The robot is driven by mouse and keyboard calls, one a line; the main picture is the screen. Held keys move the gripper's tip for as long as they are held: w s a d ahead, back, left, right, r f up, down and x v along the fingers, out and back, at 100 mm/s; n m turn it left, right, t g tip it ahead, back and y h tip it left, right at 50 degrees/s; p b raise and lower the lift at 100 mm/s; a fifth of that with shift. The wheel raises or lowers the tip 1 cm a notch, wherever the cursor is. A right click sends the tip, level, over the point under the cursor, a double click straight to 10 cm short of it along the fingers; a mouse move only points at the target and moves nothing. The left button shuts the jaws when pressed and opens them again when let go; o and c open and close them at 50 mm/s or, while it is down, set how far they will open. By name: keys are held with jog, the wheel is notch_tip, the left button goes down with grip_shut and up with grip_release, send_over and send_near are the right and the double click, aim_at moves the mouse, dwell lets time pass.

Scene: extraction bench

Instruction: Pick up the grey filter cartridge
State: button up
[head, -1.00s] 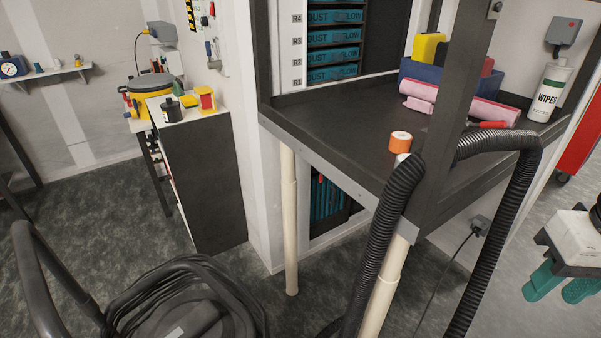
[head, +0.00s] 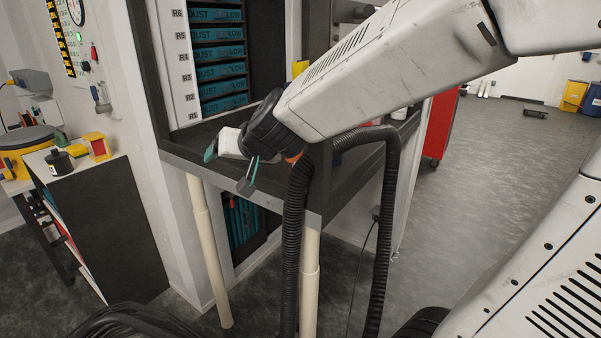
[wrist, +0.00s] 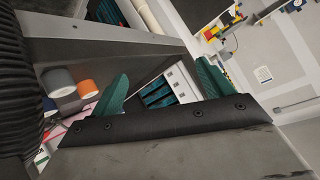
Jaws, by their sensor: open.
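In the wrist view, a grey cylinder (wrist: 58,80), which looks like the grey filter cartridge, lies on the dark bench top left of my gripper. In the head view, my arm hides the grey cylinder; a bit of the orange one (head: 293,157) shows under my wrist. My gripper (head: 229,168) is open and empty over the front part of the bench. Its two teal fingers are spread wide in the wrist view (wrist: 163,68), with neither cylinder between them.
A black ribbed hose (head: 297,220) loops over the bench's front corner, close to my wrist; it fills the left edge of the wrist view. A rack of teal drawers (head: 222,71) stands behind the bench. Pink rolls (wrist: 80,115) lie beyond the cylinders.

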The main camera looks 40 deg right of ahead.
jog(key=w+d+f+m+h, duration=0.35)
jog(key=w+d+h, duration=0.2)
jog(key=d, duration=0.25)
jog(key=m+g+h, duration=0.5)
jog(key=h, duration=0.1)
send_near(299, 169)
jog(key=x, duration=0.4)
jog(key=shift+w+d+f, duration=0.1)
jog(key=shift+d, duration=0.2)
jog(key=x, duration=0.7)
jog(key=shift+w+f, duration=0.15)
jog(key=c, duration=1.1)
